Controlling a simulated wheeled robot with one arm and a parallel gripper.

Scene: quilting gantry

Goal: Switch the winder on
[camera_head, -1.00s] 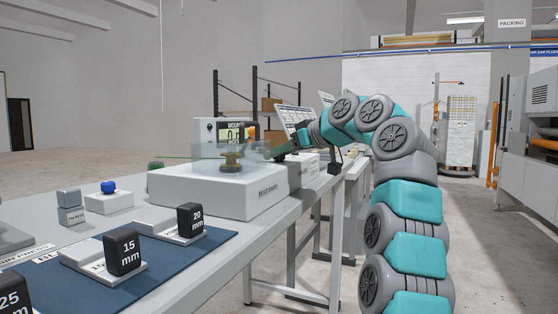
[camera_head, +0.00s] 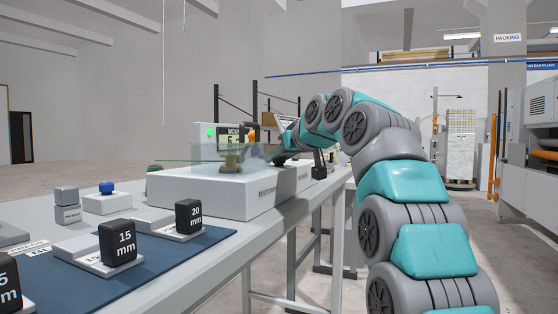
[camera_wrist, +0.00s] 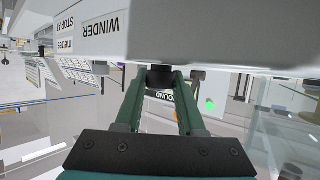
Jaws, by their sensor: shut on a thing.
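The winder (camera_head: 215,195) is a long pale box on the bench, with a brass-coloured spindle (camera_head: 231,158) and a clear guard on top. Its "WOUND" display (camera_head: 234,133) stands behind, partly covered, with a bright green lamp (camera_head: 211,131) at its left. The lamp (camera_wrist: 210,104) also shows in the upside-down wrist view. There a pale panel (camera_wrist: 200,35) carries the "WINDER" label (camera_wrist: 106,27). My gripper (camera_wrist: 162,76) is shut on a small black knob (camera_wrist: 160,80) beside this panel; the fingertips hide part of the knob.
Black blocks marked 15 mm (camera_head: 117,243) and 20 mm (camera_head: 189,217) stand in holders on a blue mat (camera_head: 185,262) in front. A blue button (camera_head: 106,188) on a pale box and a grey block (camera_head: 66,195) are at the left. The floor right of the bench is open.

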